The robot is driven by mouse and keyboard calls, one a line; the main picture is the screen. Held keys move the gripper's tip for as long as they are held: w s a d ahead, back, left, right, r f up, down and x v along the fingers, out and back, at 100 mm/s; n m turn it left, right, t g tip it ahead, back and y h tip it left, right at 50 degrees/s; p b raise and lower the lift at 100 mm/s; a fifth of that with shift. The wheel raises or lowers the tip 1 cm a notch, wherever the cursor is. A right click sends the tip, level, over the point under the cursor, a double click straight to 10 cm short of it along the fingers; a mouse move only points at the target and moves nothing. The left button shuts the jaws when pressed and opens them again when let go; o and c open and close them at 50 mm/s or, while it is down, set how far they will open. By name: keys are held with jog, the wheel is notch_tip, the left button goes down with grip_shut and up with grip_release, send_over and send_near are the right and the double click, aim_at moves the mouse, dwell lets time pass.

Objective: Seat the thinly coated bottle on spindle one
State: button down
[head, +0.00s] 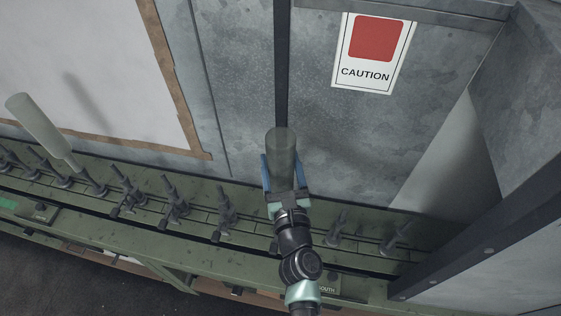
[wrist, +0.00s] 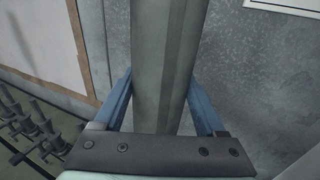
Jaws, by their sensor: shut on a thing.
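My gripper (head: 283,178) is shut on a grey-green bottle (head: 281,146), with a blue finger on each side of it. The bottle stands about upright in the head view, above the green spindle rail (head: 150,222). A second, pale bottle (head: 42,128) sits tilted on a spindle at the far left. Several dark spindles (head: 226,214) stand along the rail. I cannot tell which is spindle one, nor how thick the held bottle's coating is.
A grey metal wall (head: 245,90) rises behind the rail, with a caution sign (head: 376,52) and a brown-edged white panel (head: 85,65). A dark post (head: 480,235) closes off the right side. Bare spindles also show in the wrist view (wrist: 35,128).

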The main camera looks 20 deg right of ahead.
grip_release()
jog(key=shift+f, duration=0.2)
jog(key=shift+s+a, duration=0.15)
jog(key=shift+s, duration=0.4)
jog(key=b+v, duration=0.2)
jog(key=v, duration=0.9)
jog(key=shift+s+r, duration=0.15)
jog(key=shift+s, duration=0.25)
